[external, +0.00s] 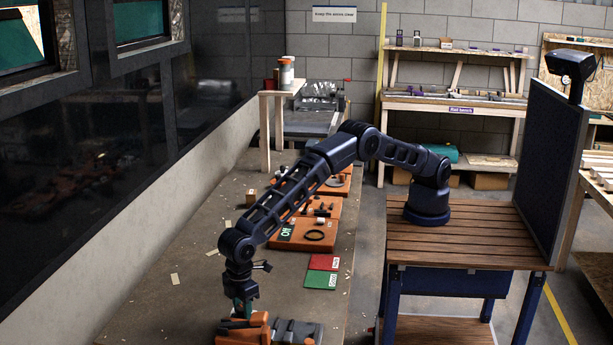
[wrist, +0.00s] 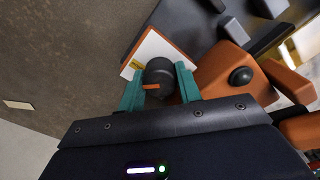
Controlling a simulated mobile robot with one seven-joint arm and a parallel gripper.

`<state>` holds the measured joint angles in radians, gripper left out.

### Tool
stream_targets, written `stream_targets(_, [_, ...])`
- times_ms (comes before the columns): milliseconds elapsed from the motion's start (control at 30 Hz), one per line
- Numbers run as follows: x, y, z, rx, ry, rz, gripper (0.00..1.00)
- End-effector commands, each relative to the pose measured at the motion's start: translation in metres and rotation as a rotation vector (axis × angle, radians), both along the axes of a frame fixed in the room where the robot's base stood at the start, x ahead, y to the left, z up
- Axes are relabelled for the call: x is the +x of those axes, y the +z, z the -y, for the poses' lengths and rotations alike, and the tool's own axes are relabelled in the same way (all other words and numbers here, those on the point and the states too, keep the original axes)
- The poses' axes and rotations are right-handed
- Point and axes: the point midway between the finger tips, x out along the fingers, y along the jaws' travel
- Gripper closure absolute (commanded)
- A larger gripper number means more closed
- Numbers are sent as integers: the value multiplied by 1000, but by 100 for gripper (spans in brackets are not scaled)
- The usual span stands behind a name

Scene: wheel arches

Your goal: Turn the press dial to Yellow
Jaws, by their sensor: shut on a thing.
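The press dial (wrist: 158,76) is a dark round knob with an orange pointer mark, in the wrist view. It sits in front of a white plate (wrist: 160,46) with an orange edge. A small yellow label (wrist: 137,64) shows on the plate, left of the dial. My gripper (wrist: 160,82) has its two teal fingers on either side of the dial and is shut on it. The orange press (external: 243,334) is at the bottom of the external view, under my gripper (external: 243,309). The dial is hidden there by the gripper. Other dial labels are not readable.
The press's orange body with a black round button (wrist: 240,76) is close right of the fingers. Dark press parts (external: 297,333) lie beside it. Green (external: 320,279) and red (external: 324,262) pads and orange boards (external: 305,236) lie farther back. The bench's left side is mostly clear.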

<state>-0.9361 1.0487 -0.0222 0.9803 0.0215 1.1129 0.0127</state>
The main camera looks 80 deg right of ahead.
Motion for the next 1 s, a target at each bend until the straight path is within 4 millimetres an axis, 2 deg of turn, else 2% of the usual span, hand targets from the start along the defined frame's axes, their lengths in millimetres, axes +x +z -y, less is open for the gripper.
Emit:
stream_targets(400, [0, 1, 0, 1, -157, 1, 89])
stream_targets(900, [0, 1, 0, 2, -170, 1, 89])
stream_targets(933, [0, 1, 0, 2, -170, 1, 60])
stream_targets(1000, [0, 1, 0, 1, -170, 1, 46])
